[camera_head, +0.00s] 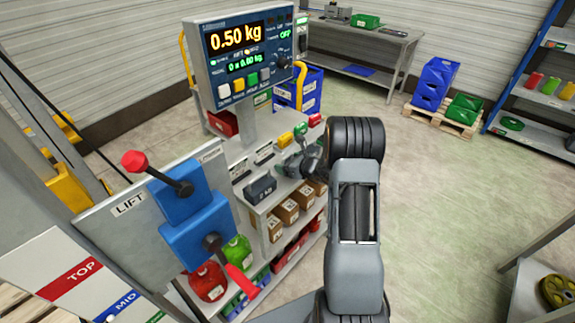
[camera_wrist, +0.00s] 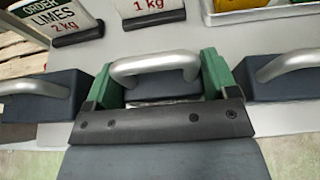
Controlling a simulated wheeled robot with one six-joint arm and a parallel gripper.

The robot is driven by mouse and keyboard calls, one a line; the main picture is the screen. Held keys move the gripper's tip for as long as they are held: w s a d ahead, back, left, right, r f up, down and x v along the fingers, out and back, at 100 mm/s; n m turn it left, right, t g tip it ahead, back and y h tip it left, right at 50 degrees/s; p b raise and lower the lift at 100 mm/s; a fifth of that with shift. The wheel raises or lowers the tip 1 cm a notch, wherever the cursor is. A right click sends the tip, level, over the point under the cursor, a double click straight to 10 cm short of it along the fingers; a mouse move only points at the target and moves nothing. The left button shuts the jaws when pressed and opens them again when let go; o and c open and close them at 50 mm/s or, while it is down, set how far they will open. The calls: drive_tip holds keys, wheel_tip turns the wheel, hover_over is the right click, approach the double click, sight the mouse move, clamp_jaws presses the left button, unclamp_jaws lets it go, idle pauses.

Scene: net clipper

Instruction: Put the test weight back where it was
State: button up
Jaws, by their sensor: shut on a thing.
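The test weight is a dark block with a silver bar handle (camera_wrist: 155,66). In the wrist view it sits between the green fingers of my gripper (camera_wrist: 157,76), which is shut on it. It is in line with two similar weights, one at left (camera_wrist: 40,97) and one at right (camera_wrist: 290,86). A "1 kg" label stand (camera_wrist: 146,12) is just beyond it. I cannot tell whether its base touches the shelf. In the head view my gripper (camera_head: 307,162) is at the shelf top, and my arm partly hides it and the weight. A dark weight (camera_head: 261,188) marked "2 kg" stands to its left.
A label stand reading "ORDER LIMES 2 kg" (camera_wrist: 60,20) is beyond the left weight. The display (camera_head: 238,60) reads 0.50 kg. A lift panel (camera_head: 140,215) with levers stands at left. Cardboard boxes (camera_head: 287,211) fill the shelf below. Open floor (camera_head: 440,190) lies at right.

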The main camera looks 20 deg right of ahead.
drive_tip(key=shift+f, duration=0.55)
drive_tip(key=shift+f, duration=0.2)
drive_tip(key=o, duration=1.3)
drive_tip(key=shift+c, duration=0.2)
drive_tip(key=shift+r, duration=0.1)
